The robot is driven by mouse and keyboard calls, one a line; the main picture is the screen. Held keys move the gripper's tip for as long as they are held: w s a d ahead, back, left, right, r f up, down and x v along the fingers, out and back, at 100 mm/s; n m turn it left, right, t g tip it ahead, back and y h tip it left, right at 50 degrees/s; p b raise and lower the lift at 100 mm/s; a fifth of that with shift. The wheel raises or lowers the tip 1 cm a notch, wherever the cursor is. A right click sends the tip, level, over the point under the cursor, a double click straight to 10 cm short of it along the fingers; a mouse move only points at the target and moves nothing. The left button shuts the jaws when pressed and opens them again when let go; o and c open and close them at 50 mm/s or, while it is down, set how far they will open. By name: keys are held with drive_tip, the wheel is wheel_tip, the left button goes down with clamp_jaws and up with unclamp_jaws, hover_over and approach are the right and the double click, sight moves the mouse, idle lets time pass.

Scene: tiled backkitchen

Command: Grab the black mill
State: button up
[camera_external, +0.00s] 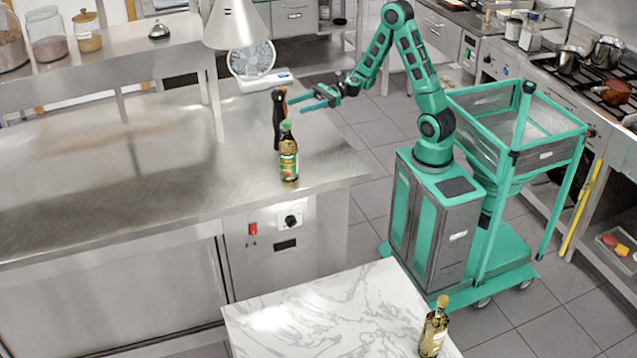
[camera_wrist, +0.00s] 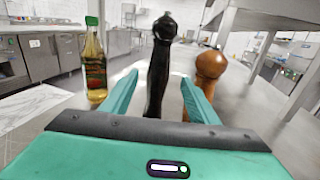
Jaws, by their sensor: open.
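The black mill (camera_external: 278,118) stands upright near the right end of the steel counter, partly covered by a bottle in the external view. In the wrist view the black mill (camera_wrist: 160,70) is tall with a round knob and shows between my two fingers. My gripper (camera_external: 312,100) is open and points left at the mill from the right; it also shows in the wrist view (camera_wrist: 160,95). The mill's base is hidden behind my gripper body there. I cannot tell whether a finger touches it.
A green-capped bottle (camera_external: 288,158) stands close to the mill, left of my fingers in the wrist view (camera_wrist: 95,65). A brown wooden mill (camera_wrist: 205,75) is close on the right. A fan (camera_external: 252,62), a scale (camera_external: 266,82) and a lamp (camera_external: 235,25) are behind. The counter's left is clear.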

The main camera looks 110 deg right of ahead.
sight(280, 115)
drive_tip(key=shift+r+x, duration=0.2)
drive_tip(key=shift+x, duration=5.1)
drive_tip(key=shift+a, duration=0.1)
clamp_jaws()
drive_tip(key=shift+r, duration=0.15)
